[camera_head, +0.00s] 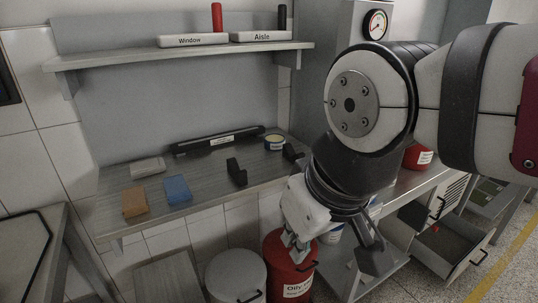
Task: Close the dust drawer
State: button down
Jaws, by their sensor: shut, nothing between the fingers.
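An open grey drawer (447,246) sticks out low at the right, from under the bench. A dark bar handle (480,257) is on its front, and a small red thing lies inside. I take it to be the dust drawer; I see no readable label on it. My gripper (298,254) points down in front of the bench, left of the drawer and clearly apart from it. Its fingers look shut and empty. My arm hides part of the bench and the space between gripper and drawer.
A red bin (290,272) stands just below my gripper, with a grey lidded bin (235,275) beside it. The bench (207,212) holds a brown block, a blue block and black brackets. Floor with a yellow line lies at the right.

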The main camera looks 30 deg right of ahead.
aim_at(447, 251)
jog(key=z, duration=1.5)
jog(key=l+z, duration=0.15)
jog(key=l, duration=0.35)
jog(key=i+l+z, duration=0.15)
jog(key=l, duration=0.35)
jog(key=i+l+z, duration=0.2)
jog(key=l, duration=0.25)
jog(key=i+j, duration=0.2)
jog(key=i, duration=0.3)
jog(key=i+j+z, duration=0.1)
jog(key=i, duration=0.45)
jog(key=i+j, duration=0.3)
jog(key=i, duration=0.2)
jog(key=i+j+z, duration=0.1)
jog(key=i, duration=0.4)
jog(key=j, duration=0.1)
